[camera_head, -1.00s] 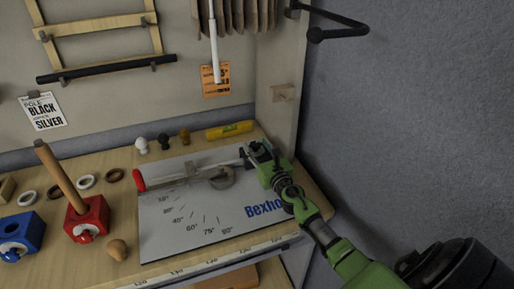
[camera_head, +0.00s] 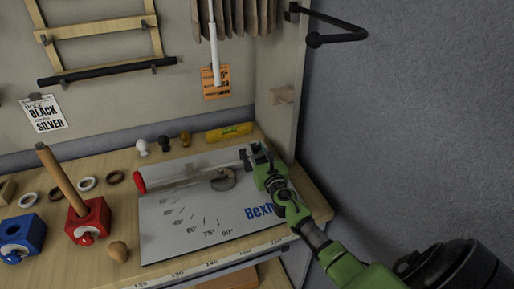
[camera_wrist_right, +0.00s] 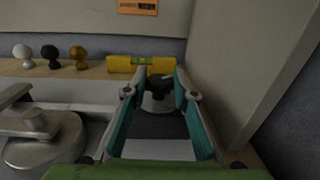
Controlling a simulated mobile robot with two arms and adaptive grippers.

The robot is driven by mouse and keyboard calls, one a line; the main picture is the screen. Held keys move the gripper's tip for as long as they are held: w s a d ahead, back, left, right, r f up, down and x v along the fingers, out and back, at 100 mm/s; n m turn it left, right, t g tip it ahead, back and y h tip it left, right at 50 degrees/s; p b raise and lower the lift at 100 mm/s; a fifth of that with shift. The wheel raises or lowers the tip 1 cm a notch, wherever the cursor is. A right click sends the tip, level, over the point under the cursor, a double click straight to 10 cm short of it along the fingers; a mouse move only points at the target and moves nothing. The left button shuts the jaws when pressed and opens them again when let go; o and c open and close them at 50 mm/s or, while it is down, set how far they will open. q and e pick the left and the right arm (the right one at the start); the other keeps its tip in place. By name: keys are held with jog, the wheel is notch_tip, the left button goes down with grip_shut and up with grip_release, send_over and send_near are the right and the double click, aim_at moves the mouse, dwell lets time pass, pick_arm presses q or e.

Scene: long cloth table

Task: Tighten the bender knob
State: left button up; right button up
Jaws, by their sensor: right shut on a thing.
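The bender is a pale plate (camera_head: 165,240) with printed angle marks, lying on the wooden bench. A round metal former (camera_head: 222,181) and a long bar ending in a red handle (camera_head: 139,182) sit on it. My right gripper (camera_head: 254,154) is at the plate's far right corner. The right wrist view shows the dark bender knob (camera_wrist_right: 158,85) on a pale round base between the two teal-padded fingers (camera_wrist_right: 155,105). The fingers are shut on the knob, which is mostly hidden in the head view. My left gripper is not in view.
A yellow level (camera_head: 229,132) and several small balls on stands lie behind the plate. A red block (camera_head: 88,222) with a wooden stick, a blue block (camera_head: 22,238) and several rings are on the left. A side panel (camera_head: 282,75) stands close on the right.

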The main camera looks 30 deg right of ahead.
jog(key=shift+w+a+r+m+g+h+p, duration=0.1)
jog(key=shift+m+g+h+p, duration=0.1)
jog(key=shift+m+h, duration=0.25)
jog(key=shift+a+m+g+h+p, duration=0.1)
jog(key=shift+m+g+h, duration=0.15)
jog(key=shift+h, duration=0.3)
jog(key=shift+a+m+g+h, duration=0.1)
jog(key=shift+m+g+h, duration=0.15)
jog(key=shift+m+h, duration=0.3)
jog(key=shift+w+f+m+g+h+b, duration=0.15)
jog(key=shift+m+g+h+b, duration=0.25)
jog(key=shift+m+g+h, duration=0.55)
jog(key=m+h+b, duration=0.1)
jog(key=g+h+b, duration=0.1)
jog(key=h, duration=0.1)
jog(key=shift+a+f+m+g, duration=0.15)
jog(key=shift+m+g, duration=0.1)
jog(key=shift+m, duration=0.15)
jog(key=shift+w+r+m+g+h+b, duration=0.1)
jog(key=shift+r+m+g+h+b, duration=0.1)
jog(key=shift+m+g+h+b, duration=1.05)
jog(key=shift+n+y, duration=0.25)
jog(key=o, duration=1.1)
